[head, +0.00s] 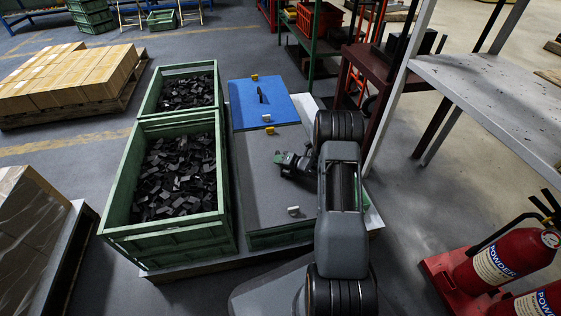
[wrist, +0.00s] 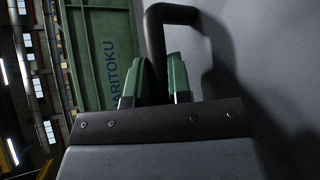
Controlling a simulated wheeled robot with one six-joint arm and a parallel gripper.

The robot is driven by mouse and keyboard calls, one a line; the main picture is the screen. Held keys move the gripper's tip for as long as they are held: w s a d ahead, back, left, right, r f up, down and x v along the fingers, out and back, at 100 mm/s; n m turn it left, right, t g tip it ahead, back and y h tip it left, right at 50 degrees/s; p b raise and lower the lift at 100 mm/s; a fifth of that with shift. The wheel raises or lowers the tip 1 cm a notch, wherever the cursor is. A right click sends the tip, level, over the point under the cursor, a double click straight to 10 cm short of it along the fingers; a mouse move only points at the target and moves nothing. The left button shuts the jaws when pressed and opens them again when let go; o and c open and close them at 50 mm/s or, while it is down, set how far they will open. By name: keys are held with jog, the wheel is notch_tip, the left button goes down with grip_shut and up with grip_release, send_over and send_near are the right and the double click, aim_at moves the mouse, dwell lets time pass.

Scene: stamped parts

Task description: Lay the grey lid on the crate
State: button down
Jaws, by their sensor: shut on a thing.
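The grey lid (head: 262,195) is a flat panel to the right of the open green crates in the head view. My gripper (head: 283,158) is at its middle, by the upright handle. In the wrist view, my green fingers (wrist: 160,80) are shut on the dark lid handle (wrist: 172,12), with the grey lid surface (wrist: 270,70) beside it. A green crate (head: 281,238) shows below the lid's near edge in the head view. Most of that crate is hidden under the lid. I cannot tell whether the lid touches its rim.
Two open green crates full of black parts stand at left, a near one (head: 122,205) and a far one (head: 150,98). A blue lid (head: 245,110) lies beyond the grey one. A grey shelf (head: 500,90) and red fire extinguishers (head: 505,258) stand at right.

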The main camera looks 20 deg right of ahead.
jog(key=c, duration=1.2)
grip_release()
jog(key=shift+r, duration=0.1)
jog(key=shift+c, duration=0.2)
jog(key=shift+o, duration=1.4)
jog(key=shift+s, duration=0.1)
jog(key=p+v, duration=0.5)
jog(key=v, duration=0.8)
jog(key=shift+s+d, duration=0.2)
